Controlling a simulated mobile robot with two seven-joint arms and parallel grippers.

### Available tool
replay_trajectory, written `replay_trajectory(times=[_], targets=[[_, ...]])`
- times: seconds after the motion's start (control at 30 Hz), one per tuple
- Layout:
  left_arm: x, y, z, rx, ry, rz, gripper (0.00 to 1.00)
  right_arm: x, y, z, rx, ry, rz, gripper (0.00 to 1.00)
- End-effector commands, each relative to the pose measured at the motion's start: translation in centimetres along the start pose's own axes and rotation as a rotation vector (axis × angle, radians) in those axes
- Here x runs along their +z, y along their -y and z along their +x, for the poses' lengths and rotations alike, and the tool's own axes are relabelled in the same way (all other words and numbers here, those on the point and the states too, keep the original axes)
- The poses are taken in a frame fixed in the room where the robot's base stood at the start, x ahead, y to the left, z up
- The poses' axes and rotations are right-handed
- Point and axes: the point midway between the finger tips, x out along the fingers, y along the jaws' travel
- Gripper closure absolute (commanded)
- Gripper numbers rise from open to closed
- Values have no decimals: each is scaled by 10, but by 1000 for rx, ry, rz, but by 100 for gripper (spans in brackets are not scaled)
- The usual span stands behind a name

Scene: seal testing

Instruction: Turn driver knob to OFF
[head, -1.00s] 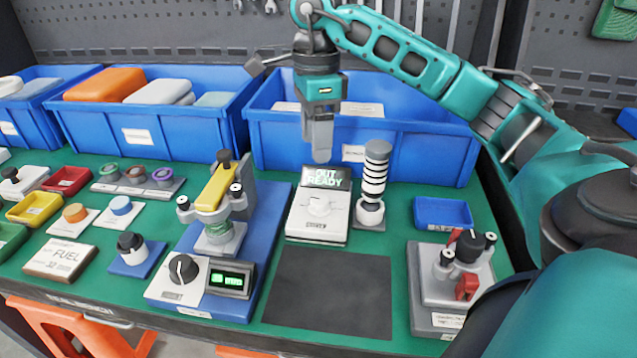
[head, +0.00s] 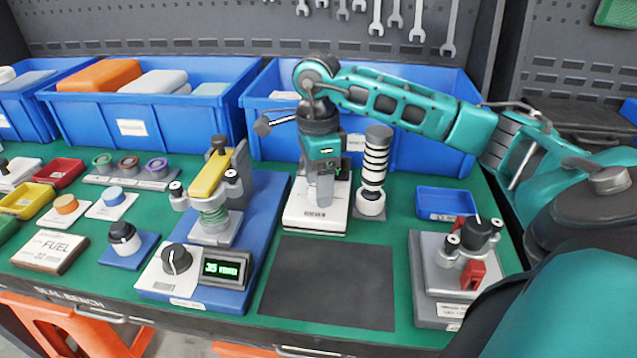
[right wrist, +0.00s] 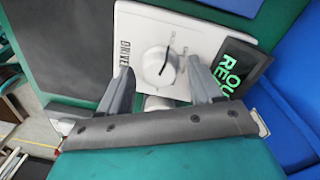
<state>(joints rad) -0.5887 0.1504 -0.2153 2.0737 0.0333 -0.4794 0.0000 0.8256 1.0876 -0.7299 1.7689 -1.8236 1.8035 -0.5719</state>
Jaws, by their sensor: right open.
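The driver is a white box (head: 302,215) with a dark display. In the right wrist view its white panel (right wrist: 205,32) carries a "DRIVE" label and a round white knob (right wrist: 163,72) with a dark pointer line. Green letters show on its display (right wrist: 238,62), partly cut off. My right gripper (head: 320,203) points down over the driver and hides the knob in the head view. In the right wrist view the open fingers (right wrist: 160,68) stand either side of the knob with nothing held; I cannot tell whether they touch it. My left gripper is not in view.
A black-and-white striped cylinder (head: 375,165) stands close right of the driver. Blue bins (head: 270,135) stand behind it. A press with a black knob (head: 176,259) and a green readout (head: 222,268) is to the left. A bare dark mat (head: 330,285) lies in front.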

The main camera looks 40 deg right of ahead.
Motion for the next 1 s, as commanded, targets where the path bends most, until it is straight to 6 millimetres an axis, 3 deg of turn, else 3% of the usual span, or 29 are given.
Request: replay_trajectory(times=[0.27, 0.83, 1.0], targets=[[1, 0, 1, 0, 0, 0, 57, 0, 0, 2, 0, 0, 0, 35], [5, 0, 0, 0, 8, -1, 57, 0, 0, 1, 1, 1, 0, 90], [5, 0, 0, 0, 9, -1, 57, 0, 0, 1, 1, 1, 7, 91]])
